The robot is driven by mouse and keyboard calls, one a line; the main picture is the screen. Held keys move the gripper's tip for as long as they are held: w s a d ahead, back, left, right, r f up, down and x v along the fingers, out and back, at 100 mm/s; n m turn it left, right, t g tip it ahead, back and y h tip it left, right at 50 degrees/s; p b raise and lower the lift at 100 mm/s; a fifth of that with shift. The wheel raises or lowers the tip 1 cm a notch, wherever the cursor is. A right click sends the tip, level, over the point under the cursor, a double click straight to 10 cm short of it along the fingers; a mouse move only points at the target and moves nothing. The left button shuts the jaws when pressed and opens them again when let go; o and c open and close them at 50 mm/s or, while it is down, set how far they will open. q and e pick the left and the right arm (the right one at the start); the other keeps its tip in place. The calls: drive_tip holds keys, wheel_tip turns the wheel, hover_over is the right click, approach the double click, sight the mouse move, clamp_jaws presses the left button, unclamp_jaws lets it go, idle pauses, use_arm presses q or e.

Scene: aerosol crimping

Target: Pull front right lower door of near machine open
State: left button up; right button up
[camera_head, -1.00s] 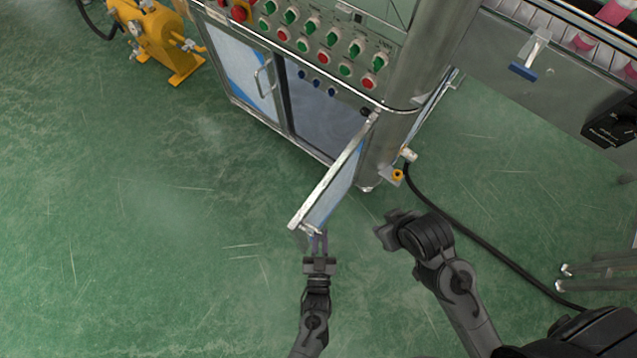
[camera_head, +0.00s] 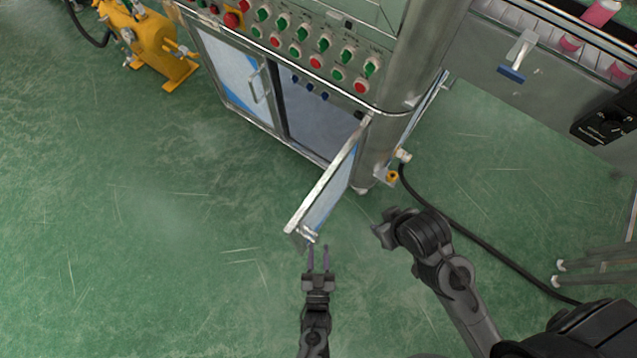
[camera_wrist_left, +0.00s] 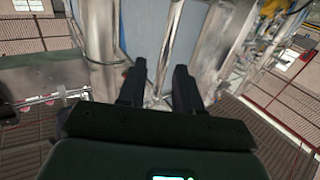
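The near machine (camera_head: 385,60) stands at the top middle of the head view. Its front right lower door (camera_head: 325,192) is swung wide open, its free edge pointing toward me, and the dark compartment (camera_head: 318,118) behind it shows. My left gripper (camera_head: 318,246) is open and empty just below the door's free end, with a small gap to it. In the left wrist view the two fingers (camera_wrist_left: 158,85) are apart, with metal door parts beyond them. My right gripper (camera_head: 386,228) is to the right of the door, apart from it; its fingers are not clear.
The left lower door (camera_head: 235,75) with its handle is shut. A yellow machine (camera_head: 150,45) stands at the upper left. A black cable (camera_head: 465,237) runs over the green floor on the right. The floor at the left is clear.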

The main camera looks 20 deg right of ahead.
use_arm(q)
drive_tip(key=v, duration=0.6)
drive_tip(key=shift+p, duration=0.45)
drive_tip(key=shift+s+r, duration=0.1)
drive_tip(key=shift+s, duration=0.1)
